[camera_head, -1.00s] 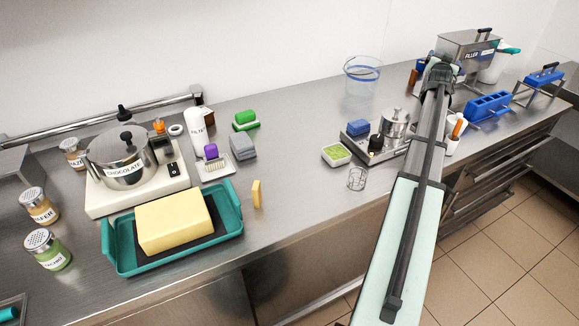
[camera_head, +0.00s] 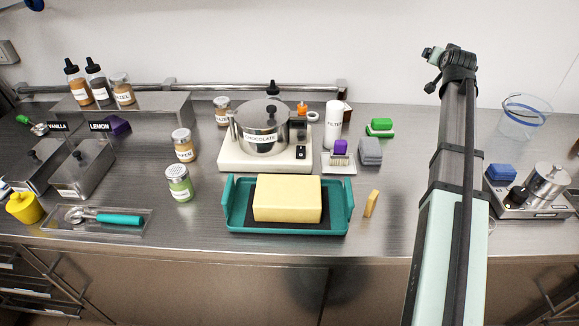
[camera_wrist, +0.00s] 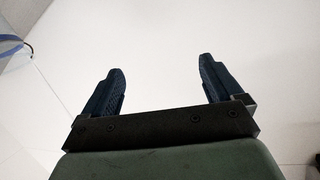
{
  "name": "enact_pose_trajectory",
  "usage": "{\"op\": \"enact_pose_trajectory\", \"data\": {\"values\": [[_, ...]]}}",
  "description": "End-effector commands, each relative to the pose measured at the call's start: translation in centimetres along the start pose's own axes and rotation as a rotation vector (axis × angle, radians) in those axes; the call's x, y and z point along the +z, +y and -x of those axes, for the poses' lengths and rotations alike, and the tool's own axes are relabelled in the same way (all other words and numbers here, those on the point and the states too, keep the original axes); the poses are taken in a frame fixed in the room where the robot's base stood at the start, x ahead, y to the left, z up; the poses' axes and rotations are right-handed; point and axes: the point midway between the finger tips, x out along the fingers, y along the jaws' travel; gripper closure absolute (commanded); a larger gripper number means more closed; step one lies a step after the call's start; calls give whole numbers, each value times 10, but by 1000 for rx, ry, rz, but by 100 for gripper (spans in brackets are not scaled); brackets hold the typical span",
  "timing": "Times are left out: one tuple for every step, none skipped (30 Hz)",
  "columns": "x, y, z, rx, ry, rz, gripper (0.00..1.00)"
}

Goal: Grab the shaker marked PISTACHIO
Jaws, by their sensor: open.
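The green shaker (camera_head: 180,183) with a perforated metal lid stands upright on the steel counter, left of the teal tray. Its white label is too small to read fully but fits PISTACHIO. My gripper (camera_wrist: 160,72) is open and empty in the wrist view, its two dark fingers apart against a blank white wall. In the head view my arm rises at the right, its end high near the back wall, well to the right of the shaker. The shaker is not in the wrist view.
A tan shaker (camera_head: 183,148) stands just behind the green one. A teal tray (camera_head: 232,222) with a yellow block and a CHOCOLATE pot (camera_head: 262,138) are to its right. A clear tray (camera_head: 62,226) with a teal-handled scoop lies front left. Bare counter surrounds the green shaker.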

Motion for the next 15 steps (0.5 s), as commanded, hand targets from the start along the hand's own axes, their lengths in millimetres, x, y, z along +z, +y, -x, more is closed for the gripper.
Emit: {"op": "enact_pose_trajectory", "data": {"values": [[8,-31,6,-37,-24,11,7],[13,-47,9,-55,-39,18,7],[19,-68,13,-80,-59,28,7],[24,-85,17,-99,-75,37,7],[29,-100,21,-116,-89,44,7],[36,-120,26,-140,-111,55,7],[42,-135,31,-158,-127,64,7],[48,-150,35,-174,-144,73,7],[55,-169,42,-196,-166,86,7],[62,-183,47,-212,-182,96,7],[67,-197,52,-227,-199,106,7],[76,-215,60,-247,-220,121,7],[82,-228,66,-261,-238,132,7],[88,-241,72,-275,-254,144,7],[97,-258,81,-293,-277,160,7]]}}
